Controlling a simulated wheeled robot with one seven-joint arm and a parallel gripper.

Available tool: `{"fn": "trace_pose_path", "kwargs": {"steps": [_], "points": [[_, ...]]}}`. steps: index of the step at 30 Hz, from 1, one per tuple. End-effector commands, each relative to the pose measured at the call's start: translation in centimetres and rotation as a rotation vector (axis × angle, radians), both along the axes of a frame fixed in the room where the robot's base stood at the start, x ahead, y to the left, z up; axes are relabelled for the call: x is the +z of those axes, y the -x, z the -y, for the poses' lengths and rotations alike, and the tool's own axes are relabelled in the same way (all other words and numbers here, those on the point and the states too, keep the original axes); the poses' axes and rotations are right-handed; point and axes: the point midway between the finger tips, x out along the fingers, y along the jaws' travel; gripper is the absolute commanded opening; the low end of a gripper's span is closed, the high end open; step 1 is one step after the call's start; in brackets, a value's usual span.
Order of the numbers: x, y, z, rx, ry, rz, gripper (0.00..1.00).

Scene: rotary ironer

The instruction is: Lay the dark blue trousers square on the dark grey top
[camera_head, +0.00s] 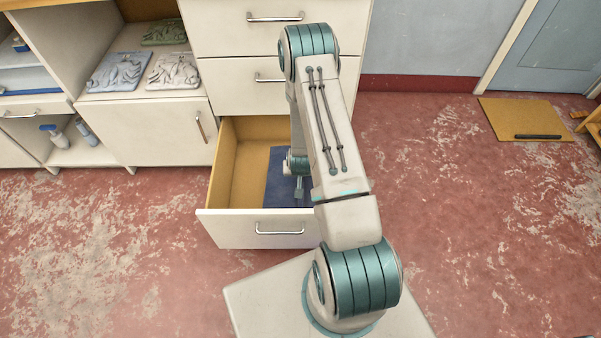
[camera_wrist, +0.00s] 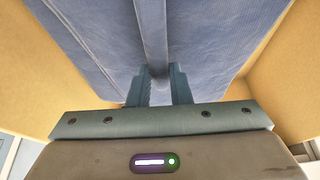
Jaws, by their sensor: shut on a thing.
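The dark blue trousers (camera_head: 283,178) lie in the open drawer, partly hidden behind my arm. In the wrist view the blue cloth (camera_wrist: 90,35) fills most of the picture, with a raised ridge down the middle. My gripper (camera_wrist: 159,82) is down inside the drawer, its two fingers shut on this ridge of the trousers. I cannot make out the dark grey top in either view.
The open drawer (camera_head: 228,224) has wooden walls around my gripper and closed drawers (camera_head: 240,88) above. A yellow mat (camera_head: 522,112) with a black bar lies at right. The red floor is largely clear.

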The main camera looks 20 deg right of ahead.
Motion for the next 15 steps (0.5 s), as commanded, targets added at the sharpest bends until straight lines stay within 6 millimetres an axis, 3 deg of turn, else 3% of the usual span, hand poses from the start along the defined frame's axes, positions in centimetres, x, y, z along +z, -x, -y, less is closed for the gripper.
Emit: {"fn": "trace_pose_path", "kwargs": {"steps": [15], "points": [[-5.0, 0.0, 0.0, 0.0, 0.001, 0.0, 0.0]]}}
